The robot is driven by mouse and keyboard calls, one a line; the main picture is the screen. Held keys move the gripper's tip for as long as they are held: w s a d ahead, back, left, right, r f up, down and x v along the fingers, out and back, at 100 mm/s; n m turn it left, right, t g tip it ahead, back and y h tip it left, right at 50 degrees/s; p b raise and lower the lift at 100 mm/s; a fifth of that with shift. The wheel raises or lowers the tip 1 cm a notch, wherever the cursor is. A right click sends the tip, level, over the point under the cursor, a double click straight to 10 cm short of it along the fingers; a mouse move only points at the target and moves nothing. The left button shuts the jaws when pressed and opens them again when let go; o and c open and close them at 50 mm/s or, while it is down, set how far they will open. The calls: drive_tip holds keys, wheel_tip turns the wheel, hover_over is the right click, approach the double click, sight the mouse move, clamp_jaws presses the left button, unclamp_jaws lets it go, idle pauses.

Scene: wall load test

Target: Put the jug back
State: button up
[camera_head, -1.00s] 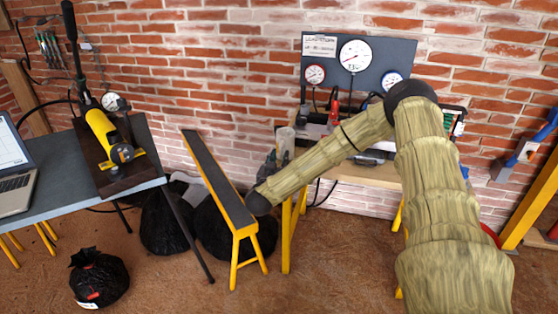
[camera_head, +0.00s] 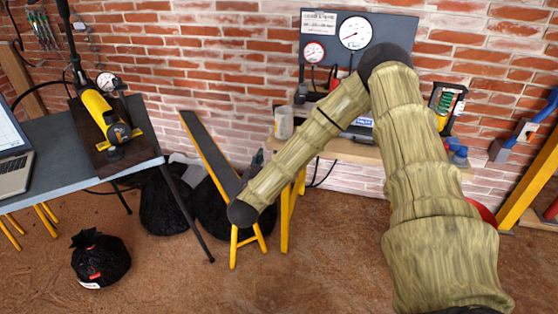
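A pale, see-through jug-like container (camera_head: 283,123) stands upright at the left end of the wooden bench (camera_head: 340,152) by the brick wall. Nothing is seen touching it. My arm reaches up from the lower right, bends at a dark joint in front of the gauge board, and slopes down to a dark wrist joint in front of the narrow trestle. My forearm hides part of the bench to the right of the container.
A gauge board (camera_head: 400,28) stands behind the bench. A narrow trestle (camera_head: 207,148) and black bags (camera_head: 165,212) stand left of it. A blue-grey table (camera_head: 50,150) holds a laptop (camera_head: 12,160) and a yellow pump (camera_head: 100,112). Another black bag (camera_head: 100,258) lies on open floor.

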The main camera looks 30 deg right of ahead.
drive_tip(key=s+a+f+n+y, duration=0.2)
drive_tip(key=a+f+y, duration=0.2)
drive_tip(key=a+f, duration=0.25)
drive_tip(key=s+a+f+n+y, duration=0.25)
drive_tip(key=a+f+y, duration=0.2)
drive_tip(key=f, duration=0.25)
drive_tip(key=s+a+f+n+g+y, duration=0.35)
drive_tip(key=s+a+f, duration=0.35)
drive_tip(key=s+f, duration=0.35)
drive_tip(key=s+f+g, duration=0.4)
drive_tip(key=s, duration=0.9)
drive_tip(key=s+f+n+g+y, duration=0.1)
drive_tip(key=s+f+g, duration=0.3)
drive_tip(key=s, duration=0.9)
drive_tip(key=shift+s+a+g+y, duration=0.15)
drive_tip(key=shift+s+g+y, duration=0.05)
drive_tip(key=shift+g+y, duration=0.15)
